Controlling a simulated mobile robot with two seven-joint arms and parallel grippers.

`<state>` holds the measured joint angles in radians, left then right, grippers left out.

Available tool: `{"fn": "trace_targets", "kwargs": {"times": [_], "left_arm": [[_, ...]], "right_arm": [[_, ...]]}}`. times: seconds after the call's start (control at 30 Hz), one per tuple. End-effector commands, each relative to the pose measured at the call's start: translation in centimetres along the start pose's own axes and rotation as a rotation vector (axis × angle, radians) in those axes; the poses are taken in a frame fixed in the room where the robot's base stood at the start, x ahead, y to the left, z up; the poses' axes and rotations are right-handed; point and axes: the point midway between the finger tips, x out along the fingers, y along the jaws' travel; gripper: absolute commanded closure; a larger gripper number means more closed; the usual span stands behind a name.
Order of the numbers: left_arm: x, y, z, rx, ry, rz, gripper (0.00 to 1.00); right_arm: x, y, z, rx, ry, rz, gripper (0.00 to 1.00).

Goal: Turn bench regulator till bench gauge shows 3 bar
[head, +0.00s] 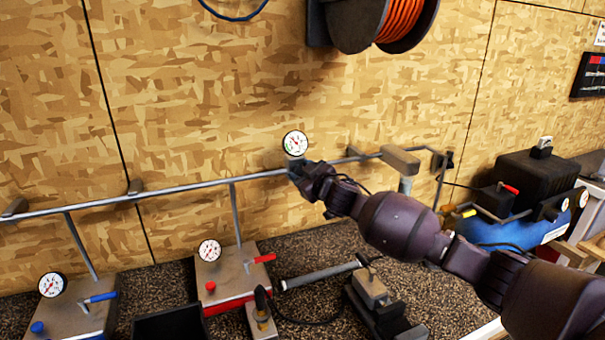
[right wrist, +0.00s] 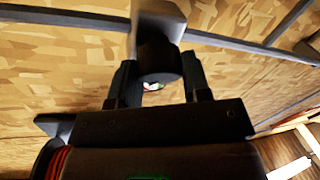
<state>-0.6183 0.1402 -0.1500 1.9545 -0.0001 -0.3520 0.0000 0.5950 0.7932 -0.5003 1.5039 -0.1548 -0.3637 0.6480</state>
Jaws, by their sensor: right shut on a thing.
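The bench gauge (head: 295,143) is a small round white dial on the pipe along the wooden wall, with a green mark at its left side. Its needle is too small to read surely. My right gripper (head: 297,170) is at the pipe just below this gauge. In the right wrist view its two fingers stand on either side of a dark round knob, the bench regulator (right wrist: 158,62), and are shut on it. In the head view the gripper hides the regulator. My left gripper is not in view.
A grey pipe (head: 190,186) runs along the wall. Below are two gauge stations with a red lever (head: 264,259) and a blue lever (head: 101,297). A blue compressor (head: 505,233) stands at right. An orange hose reel (head: 400,20) hangs above.

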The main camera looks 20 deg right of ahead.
Motion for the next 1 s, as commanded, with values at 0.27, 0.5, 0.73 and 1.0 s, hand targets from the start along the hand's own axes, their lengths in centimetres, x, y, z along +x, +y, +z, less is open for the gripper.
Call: {"fn": "trace_targets", "kwargs": {"times": [0.27,0.5,0.73,1.0], "left_arm": [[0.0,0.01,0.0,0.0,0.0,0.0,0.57],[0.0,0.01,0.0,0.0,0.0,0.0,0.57],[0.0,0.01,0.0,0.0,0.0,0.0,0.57],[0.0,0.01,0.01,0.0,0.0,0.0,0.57]], "right_arm": [[0.02,0.18,-0.03,-0.159,0.003,-0.076,0.8],[0.03,0.2,-0.02,-0.229,0.004,-0.111,0.8],[0.02,0.16,0.03,-0.248,0.004,-0.121,0.8],[0.02,0.16,0.02,-0.247,0.004,-0.121,0.8]]}}
